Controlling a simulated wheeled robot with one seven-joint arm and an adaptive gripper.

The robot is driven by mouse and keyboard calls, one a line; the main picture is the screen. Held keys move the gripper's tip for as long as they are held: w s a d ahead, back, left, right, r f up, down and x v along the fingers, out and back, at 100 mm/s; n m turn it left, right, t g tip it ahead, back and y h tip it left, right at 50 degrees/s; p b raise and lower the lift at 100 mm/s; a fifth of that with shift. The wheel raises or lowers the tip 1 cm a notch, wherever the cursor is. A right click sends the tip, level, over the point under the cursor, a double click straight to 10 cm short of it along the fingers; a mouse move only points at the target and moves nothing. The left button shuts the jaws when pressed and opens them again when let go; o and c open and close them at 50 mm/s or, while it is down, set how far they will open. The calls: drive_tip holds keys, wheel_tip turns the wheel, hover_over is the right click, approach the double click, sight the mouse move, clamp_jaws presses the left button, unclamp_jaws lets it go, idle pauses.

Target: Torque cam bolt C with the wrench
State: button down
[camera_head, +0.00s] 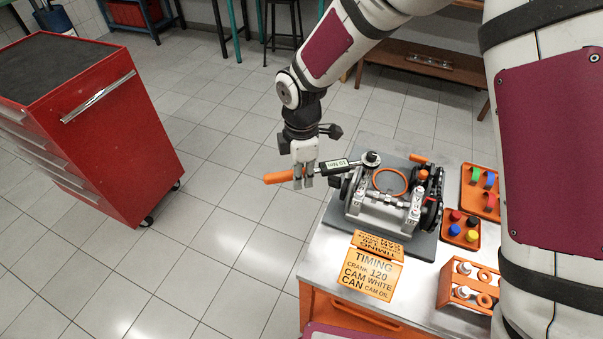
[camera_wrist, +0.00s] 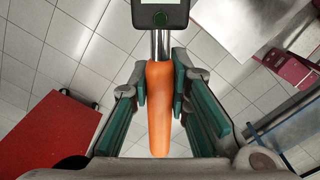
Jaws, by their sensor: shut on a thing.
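My gripper (camera_head: 304,175) is shut on the orange handle of the torque wrench (camera_head: 278,177). The orange handle also shows in the wrist view (camera_wrist: 159,105), between the green finger pads. The wrench lies roughly level. Its display, which seems to read 10 Nm, sits to the right of my gripper, and its round head (camera_head: 371,158) is over the back left of the engine (camera_head: 378,213). I cannot tell whether the head sits on a bolt. Cam bolt C cannot be made out.
The engine stands on a grey mat (camera_head: 425,248) on the bench. An orange timing sign (camera_head: 368,275) stands in front. A tray of coloured caps (camera_head: 461,230), a tray of coloured parts (camera_head: 481,191) and an orange rack (camera_head: 465,285) are to the right. A red tool cabinet (camera_head: 120,130) stands left, with clear floor between.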

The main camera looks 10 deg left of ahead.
drive_tip(key=shift+w+a+m+b, duration=0.3)
drive_tip(key=shift+w+m+b, duration=0.2)
drive_tip(key=shift+w, duration=0.2)
drive_tip(key=shift+w+a+m+b, duration=0.25)
drive_tip(key=shift+w+m+b, duration=0.25)
drive_tip(key=shift+w, duration=0.15)
idle(2.6)
drive_tip(key=shift+s+d+n, duration=0.2)
drive_tip(key=shift+s+n, duration=0.2)
drive_tip(key=shift+s, duration=0.15)
drive_tip(key=shift+s+d+n, duration=0.2)
drive_tip(key=shift+s+n, duration=0.2)
drive_tip(key=shift+s, duration=0.1)
idle(2.2)
